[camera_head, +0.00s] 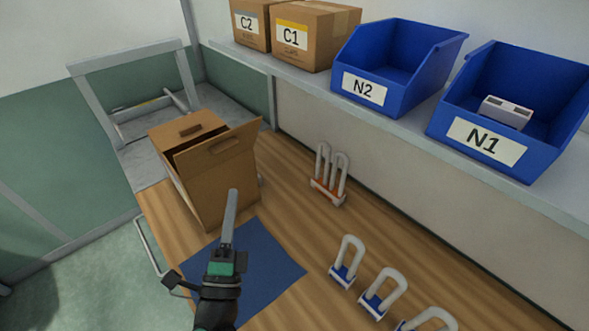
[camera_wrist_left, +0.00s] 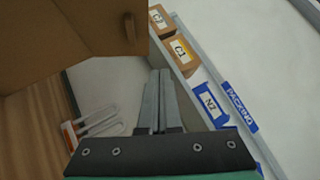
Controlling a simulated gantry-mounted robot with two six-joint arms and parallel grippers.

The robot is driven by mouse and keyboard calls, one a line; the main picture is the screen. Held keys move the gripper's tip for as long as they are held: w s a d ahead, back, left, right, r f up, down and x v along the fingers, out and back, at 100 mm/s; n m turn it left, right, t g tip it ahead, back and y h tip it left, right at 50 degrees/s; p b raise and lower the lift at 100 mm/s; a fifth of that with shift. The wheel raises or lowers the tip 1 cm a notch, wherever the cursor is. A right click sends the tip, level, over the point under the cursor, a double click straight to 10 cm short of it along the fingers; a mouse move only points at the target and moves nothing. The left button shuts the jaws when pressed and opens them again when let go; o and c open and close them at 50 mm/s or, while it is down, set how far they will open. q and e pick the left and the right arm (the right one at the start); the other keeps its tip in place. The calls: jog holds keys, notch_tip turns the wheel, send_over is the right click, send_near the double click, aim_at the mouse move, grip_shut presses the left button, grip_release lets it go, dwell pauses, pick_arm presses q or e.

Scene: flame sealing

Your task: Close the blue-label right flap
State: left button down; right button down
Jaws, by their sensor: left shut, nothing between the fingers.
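A cardboard box (camera_head: 205,190) stands on the wooden table at the left. One top flap (camera_head: 182,138) with a dark handle slot lies nearly flat. Another flap (camera_head: 222,152), also with a slot, stands raised and tilted on the near right side, leaving a dark gap between them. No blue label shows on either flap. My left gripper (camera_head: 233,192) is shut and empty, pointing up in front of the box's near right side, apparently apart from it. In the left wrist view its fingers (camera_wrist_left: 159,80) are together, with brown cardboard (camera_wrist_left: 100,20) at upper left. My right gripper is out of view.
A blue mat (camera_head: 262,262) lies below the left gripper. White loops on an orange base (camera_head: 327,190) and several on blue bases (camera_head: 343,275) stand at right. A back shelf holds blue bins N2 (camera_head: 410,92) and N1 (camera_head: 550,150) and boxes C2 and C1.

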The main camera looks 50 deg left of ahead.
pick_arm(q)
notch_tip(320, 180, down, 4)
jog(key=s+m+h, duration=0.2)
jog(key=p, duration=0.5)
send_near(231, 147)
jog(key=x, duration=0.5)
jog(key=shift+w+d, duration=0.2)
jog(key=shift+w, duration=0.15)
jog(key=shift+a, duration=0.5)
jog(key=shift+p, duration=0.3)
